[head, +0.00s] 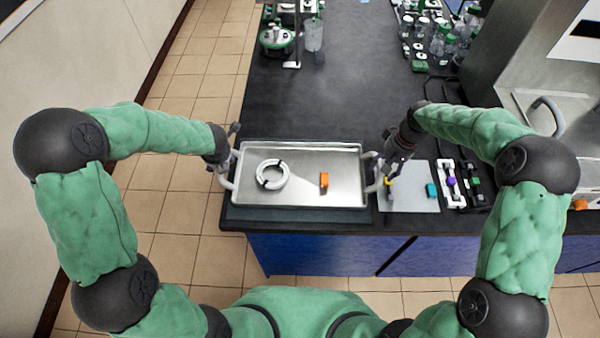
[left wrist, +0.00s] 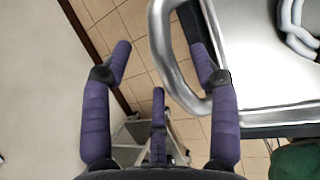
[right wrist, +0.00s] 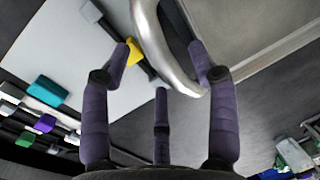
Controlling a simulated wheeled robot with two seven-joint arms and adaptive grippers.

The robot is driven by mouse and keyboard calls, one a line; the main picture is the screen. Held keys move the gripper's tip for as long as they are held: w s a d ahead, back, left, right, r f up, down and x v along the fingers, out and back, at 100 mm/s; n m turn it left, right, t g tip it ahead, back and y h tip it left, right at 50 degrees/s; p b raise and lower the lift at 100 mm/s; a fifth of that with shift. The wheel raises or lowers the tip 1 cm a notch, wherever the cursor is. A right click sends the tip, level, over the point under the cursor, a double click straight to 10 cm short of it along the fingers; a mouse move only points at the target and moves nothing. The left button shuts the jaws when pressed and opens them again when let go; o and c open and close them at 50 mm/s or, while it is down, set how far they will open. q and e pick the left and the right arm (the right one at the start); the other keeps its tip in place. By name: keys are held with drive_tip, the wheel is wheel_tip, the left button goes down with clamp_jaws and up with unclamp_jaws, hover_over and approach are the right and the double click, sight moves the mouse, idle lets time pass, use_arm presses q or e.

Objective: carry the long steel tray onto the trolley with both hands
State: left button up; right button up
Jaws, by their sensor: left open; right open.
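The long steel tray (head: 300,194) lies flat at the near left corner of the dark bench. It carries a white ring (head: 271,174) and an orange block (head: 324,181). My left gripper (head: 224,163) is open at the tray's left handle; in the left wrist view that handle (left wrist: 166,50) runs between the spread fingers. My right gripper (head: 385,172) is open at the right handle; in the right wrist view that handle (right wrist: 160,50) passes between its fingers. Contact cannot be told. A grey metal frame (left wrist: 130,132) stands low on the floor; whether it is the trolley is unclear.
A pale mat (head: 415,203) with a teal block (head: 431,190) and a yellow piece lies right of the tray, beside racks with coloured blocks (head: 453,181). A green-based device (head: 277,40) and several bottles (head: 437,35) stand farther back. The bench behind the tray is clear.

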use_arm(q)
drive_tip(key=shift+x, duration=1.3)
use_arm(e)
drive_tip(key=shift+a+f, duration=0.2)
drive_tip(key=shift+f, duration=1.1)
use_arm(q)
clamp_jaws()
use_arm(e)
clamp_jaws()
use_arm(q)
drive_tip(key=shift+r, duration=0.1)
use_arm(e)
drive_tip(key=shift+r, duration=0.1)
